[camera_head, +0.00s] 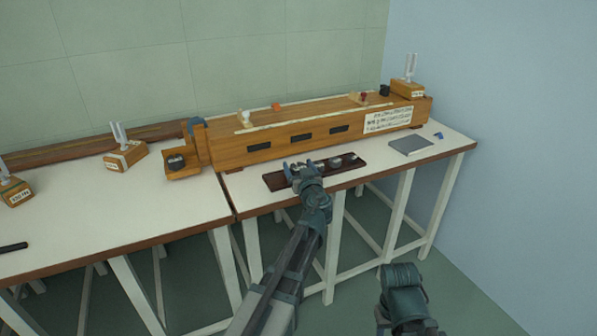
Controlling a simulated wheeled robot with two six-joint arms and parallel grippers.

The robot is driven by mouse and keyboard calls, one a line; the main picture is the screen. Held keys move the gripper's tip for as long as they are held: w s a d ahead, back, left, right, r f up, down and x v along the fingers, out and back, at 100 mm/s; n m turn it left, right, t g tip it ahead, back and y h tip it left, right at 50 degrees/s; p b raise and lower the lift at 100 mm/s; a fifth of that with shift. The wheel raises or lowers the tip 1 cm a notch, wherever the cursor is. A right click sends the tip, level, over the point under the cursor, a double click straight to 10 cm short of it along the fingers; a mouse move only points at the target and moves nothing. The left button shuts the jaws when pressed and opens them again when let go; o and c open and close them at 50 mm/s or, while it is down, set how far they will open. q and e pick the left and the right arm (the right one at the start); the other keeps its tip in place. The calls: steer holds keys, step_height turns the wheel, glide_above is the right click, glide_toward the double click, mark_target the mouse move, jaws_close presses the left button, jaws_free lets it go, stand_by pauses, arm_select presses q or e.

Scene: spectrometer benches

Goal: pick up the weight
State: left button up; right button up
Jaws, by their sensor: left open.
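A dark wooden tray (275,182) lies near the front edge of the right-hand bench. A small silver weight (335,163) stands on it, right of my left gripper, and other small metal pieces sit along the tray. My left gripper (298,166) is over the left-middle part of the tray with its jaws open. Its fingers and wrist hide part of the tray, so I cannot tell whether a weight lies between the jaws. Part of my right arm shows at the bottom right, but no right fingertips can be made out.
A long wooden instrument (290,140) with dark slots stands behind the tray. A grey book (411,145) lies to the right. Small wooden blocks with clear uprights (126,155) stand on the left bench (110,215). A pale wall bounds the right side.

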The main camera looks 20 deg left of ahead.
arm_select(q)
steer(key=shift+c, duration=0.2)
jaws_close()
steer(key=shift+r, duration=0.15)
arm_select(e)
steer(key=shift+r, duration=0.15)
